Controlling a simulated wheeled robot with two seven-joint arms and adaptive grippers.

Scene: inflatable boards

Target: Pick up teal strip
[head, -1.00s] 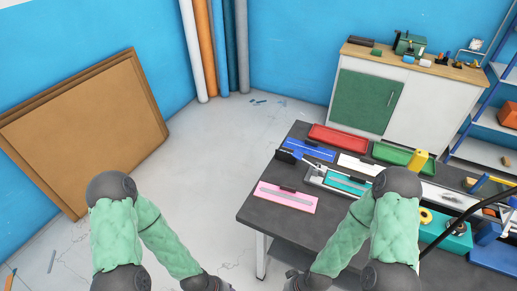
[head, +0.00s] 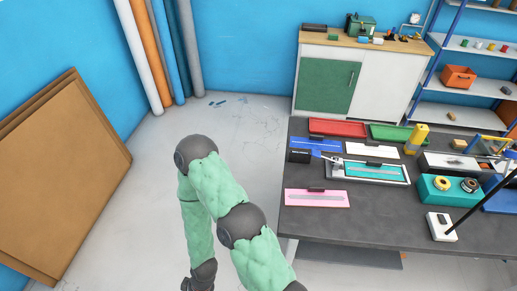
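The teal strip (head: 374,173) lies in a pale metal frame with a lever (head: 338,172) on the dark table (head: 400,222). A grey bar lies along the strip's length. The strip is near the table's left part, behind and to the right of a pink strip (head: 317,199). One dark wrist shows at the bottom edge, and the other arm runs out of the frame. Neither gripper's fingers can be seen.
A blue strip (head: 315,146), white strip (head: 370,149), red tray (head: 338,127) and green tray (head: 398,133) lie around the frame. A yellow bottle (head: 416,139) and teal box with tape rolls (head: 437,190) stand to the right. The table's front is mostly clear.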

